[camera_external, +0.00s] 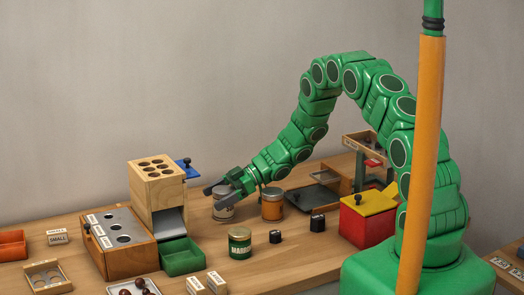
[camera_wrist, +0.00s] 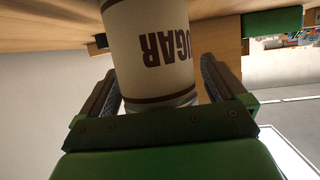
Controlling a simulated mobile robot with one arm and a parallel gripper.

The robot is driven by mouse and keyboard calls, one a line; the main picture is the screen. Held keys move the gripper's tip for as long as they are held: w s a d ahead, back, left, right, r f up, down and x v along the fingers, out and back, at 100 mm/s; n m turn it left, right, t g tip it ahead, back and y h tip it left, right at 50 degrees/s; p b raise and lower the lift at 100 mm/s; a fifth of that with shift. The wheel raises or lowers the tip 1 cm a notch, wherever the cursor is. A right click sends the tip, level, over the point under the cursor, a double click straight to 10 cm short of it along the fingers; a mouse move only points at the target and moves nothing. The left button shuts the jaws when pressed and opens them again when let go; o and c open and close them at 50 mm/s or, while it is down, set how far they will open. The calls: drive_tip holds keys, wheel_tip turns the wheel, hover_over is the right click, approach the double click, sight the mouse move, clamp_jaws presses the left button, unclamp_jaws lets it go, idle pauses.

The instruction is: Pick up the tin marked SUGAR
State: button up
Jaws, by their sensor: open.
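The tin marked SUGAR (camera_wrist: 155,40) is cream with dark lettering and shows upside down in the wrist view. In the external view the pale tin (camera_external: 223,209) stands on the table, partly covered by my gripper (camera_external: 222,188). In the wrist view my gripper (camera_wrist: 165,90) is open, with one finger on each side of the tin. I cannot tell whether either finger touches it.
An orange tin (camera_external: 272,204) stands close to the right of the SUGAR tin. A green tin (camera_external: 240,243) stands in front. A wooden block with holes (camera_external: 155,190) and a green tray (camera_external: 182,257) are to the left. A red box (camera_external: 365,222) is to the right.

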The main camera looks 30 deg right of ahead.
drive_tip(key=c, duration=1.3)
drive_tip(key=shift+r, duration=0.1)
